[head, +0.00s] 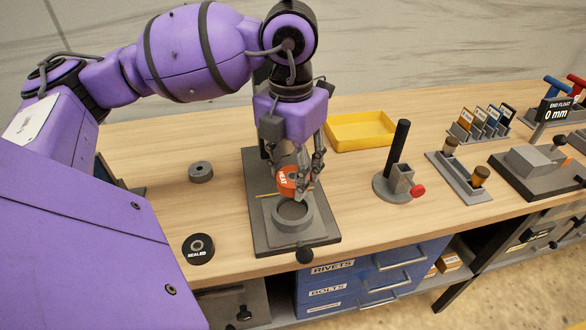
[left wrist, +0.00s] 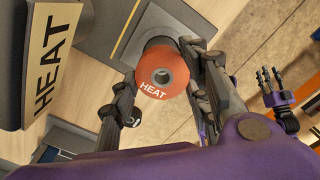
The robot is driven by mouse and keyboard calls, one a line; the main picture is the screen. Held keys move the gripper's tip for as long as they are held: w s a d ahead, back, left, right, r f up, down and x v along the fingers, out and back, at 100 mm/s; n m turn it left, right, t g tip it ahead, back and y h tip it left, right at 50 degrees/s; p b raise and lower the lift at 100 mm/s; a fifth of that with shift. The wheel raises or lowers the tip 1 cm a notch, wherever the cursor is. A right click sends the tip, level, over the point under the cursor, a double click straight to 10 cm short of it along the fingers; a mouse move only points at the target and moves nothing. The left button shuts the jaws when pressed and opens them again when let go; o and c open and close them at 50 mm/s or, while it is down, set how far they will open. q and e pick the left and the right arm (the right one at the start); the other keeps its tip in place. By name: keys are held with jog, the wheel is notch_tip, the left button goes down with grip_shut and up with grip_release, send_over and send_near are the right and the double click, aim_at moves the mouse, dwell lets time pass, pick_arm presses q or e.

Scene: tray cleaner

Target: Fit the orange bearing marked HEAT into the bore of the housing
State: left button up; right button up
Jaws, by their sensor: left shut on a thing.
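My left gripper (head: 303,178) is shut on the orange bearing (head: 286,181) marked HEAT, holding it tilted in the head view. The housing (head: 305,221) is a grey ring with an open round bore, on a grey plate just below and in front of the bearing. The bearing appears above it, apart from the bore. In the left wrist view the bearing (left wrist: 165,86) sits between the fingers (left wrist: 162,76), its HEAT face and dark centre hole showing. It covers most of the housing there. My right gripper (left wrist: 268,76) shows small at the right, fingers apart and empty.
A dark SEALED bearing (head: 199,249) and a grey bearing (head: 201,172) lie left of the fixture base (head: 262,232). A yellow tray (head: 372,129) is behind right; a stand with a black post (head: 397,150) is right. A HEAT sign (left wrist: 50,65) shows in the left wrist view.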

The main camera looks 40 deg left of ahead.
aim_at(291, 176)
pick_arm(q)
notch_tip(291, 176, down, 4)
jog(key=shift+s+r+b, duration=0.1)
jog(key=shift+b, duration=0.7)
jog(key=shift+f+b, duration=0.3)
jog(key=shift+f, duration=0.45)
pick_arm(e)
notch_tip(291, 176, down, 2)
jog(key=shift+a+f, duration=0.1)
jog(key=shift+s+f, duration=0.1)
jog(key=shift+s, duration=0.05)
jog(key=shift+s+f, duration=0.15)
jog(key=shift+f, duration=0.05)
jog(key=shift+f, duration=0.1)
pick_arm(q)
jog(key=shift+f+b, duration=0.9)
jog(key=shift+f, duration=0.2)
pick_arm(e)
jog(key=shift+s+f, duration=0.5)
jog(key=shift+f, duration=0.3)
pick_arm(q)
jog(key=o, duration=1.4)
pick_arm(e)
jog(key=shift+r, duration=0.1)
